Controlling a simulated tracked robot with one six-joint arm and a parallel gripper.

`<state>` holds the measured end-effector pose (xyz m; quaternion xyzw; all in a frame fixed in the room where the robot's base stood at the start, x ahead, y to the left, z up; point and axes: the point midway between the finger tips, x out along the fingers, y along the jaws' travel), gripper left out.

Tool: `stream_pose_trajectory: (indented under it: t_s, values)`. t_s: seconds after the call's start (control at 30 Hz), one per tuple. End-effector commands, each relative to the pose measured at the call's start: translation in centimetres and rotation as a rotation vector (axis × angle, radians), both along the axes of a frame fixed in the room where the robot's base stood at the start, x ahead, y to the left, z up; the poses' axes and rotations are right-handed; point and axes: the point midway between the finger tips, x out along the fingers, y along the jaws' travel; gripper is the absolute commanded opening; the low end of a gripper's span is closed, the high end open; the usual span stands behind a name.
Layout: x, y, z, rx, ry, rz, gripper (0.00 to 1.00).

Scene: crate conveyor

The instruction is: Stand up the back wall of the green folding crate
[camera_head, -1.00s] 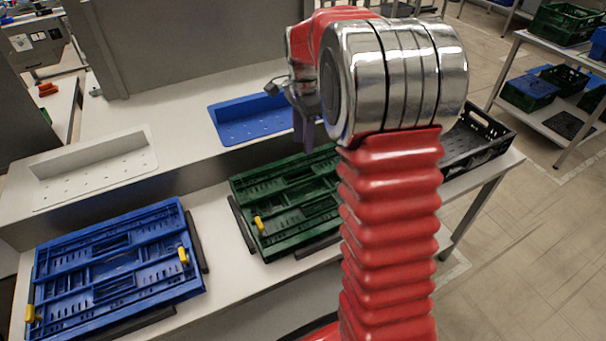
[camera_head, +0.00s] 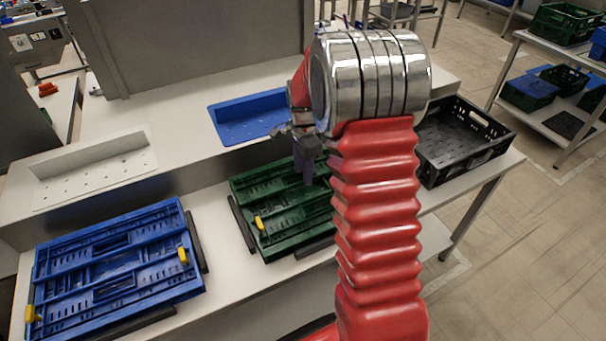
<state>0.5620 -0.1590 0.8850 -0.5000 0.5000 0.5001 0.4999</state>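The green folding crate (camera_head: 284,218) lies folded flat on the white table in the middle, with its walls down. A yellow latch (camera_head: 259,223) shows at its front left. My arm covers its right part. My gripper (camera_head: 308,178) points down over the crate's back part, right of its middle. Its dark fingers look close together, but they are small and partly overlapped, so I cannot tell whether they are open or shut. I cannot tell whether they touch the crate.
A folded blue crate (camera_head: 115,262) lies to the left. A black open crate (camera_head: 470,140) stands at the right. Behind, on a raised ledge, are a blue tray (camera_head: 245,118) and a white tray (camera_head: 90,170). Dark rails (camera_head: 242,224) flank the green crate.

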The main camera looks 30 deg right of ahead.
Motion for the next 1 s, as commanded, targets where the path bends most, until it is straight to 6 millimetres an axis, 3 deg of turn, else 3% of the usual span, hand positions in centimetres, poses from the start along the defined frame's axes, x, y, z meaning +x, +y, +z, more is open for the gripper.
stream_pose_trajectory:
  t_s: [0.17,0.47,1.0]
  values:
    - [0.0,0.0,-1.5,0.000,0.001,0.000,0.36]
    - [0.0,0.0,-1.6,0.000,-0.001,0.000,0.36]
    - [0.0,0.0,-1.6,0.000,-0.001,0.000,0.00]
